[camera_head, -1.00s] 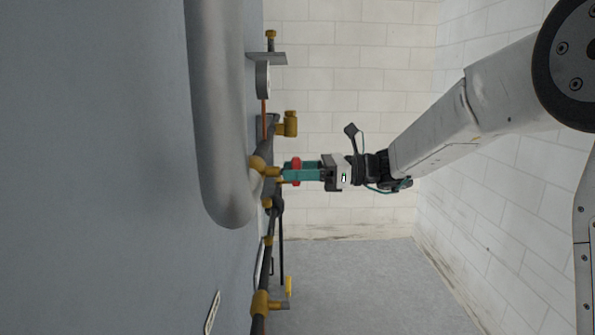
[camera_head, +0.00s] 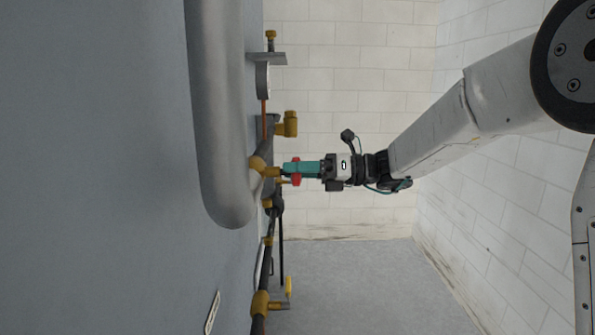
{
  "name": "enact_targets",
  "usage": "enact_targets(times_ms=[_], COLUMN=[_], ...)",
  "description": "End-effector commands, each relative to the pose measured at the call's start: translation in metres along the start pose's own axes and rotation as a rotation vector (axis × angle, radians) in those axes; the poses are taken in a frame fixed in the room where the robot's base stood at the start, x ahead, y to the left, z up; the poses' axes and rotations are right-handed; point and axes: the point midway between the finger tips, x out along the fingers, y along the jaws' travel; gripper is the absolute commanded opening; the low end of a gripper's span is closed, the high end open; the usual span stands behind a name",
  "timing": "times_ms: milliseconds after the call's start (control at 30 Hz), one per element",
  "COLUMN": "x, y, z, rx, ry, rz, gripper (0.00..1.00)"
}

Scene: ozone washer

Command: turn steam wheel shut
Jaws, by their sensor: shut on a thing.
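The steam wheel (camera_head: 296,181) is a small red handwheel on a brass valve stem (camera_head: 272,172), seen nearly edge-on at the middle of the picture. My gripper (camera_head: 294,169) reaches in from the right with teal fingers. The fingers are shut on the red wheel and lie across it, hiding its middle. A part of the red rim shows below the fingers, and a little shows above them. The wheel's face and spokes are hidden.
A thick grey pipe (camera_head: 218,120) bends down just left of the valve. Brass fittings (camera_head: 288,124) and a bracket (camera_head: 268,57) stick out along the panel above. A lower brass valve (camera_head: 262,303) has a yellow handle. The floor (camera_head: 360,290) to the right is clear.

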Motion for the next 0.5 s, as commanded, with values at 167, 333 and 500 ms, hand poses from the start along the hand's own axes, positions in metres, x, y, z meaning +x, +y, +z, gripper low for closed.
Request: enact_targets(times_ms=[167,333,500], x=[-0.0004,-0.0004,0.0001], y=[-0.0006,-0.0005,-0.0002], z=[-0.0009,-0.0008,-0.0005], rx=[0.003,0.002,0.001], ry=[0.001,0.001,0.001], rz=[-0.001,-0.001,0.000], gripper=[0.33,0.77,0.77])
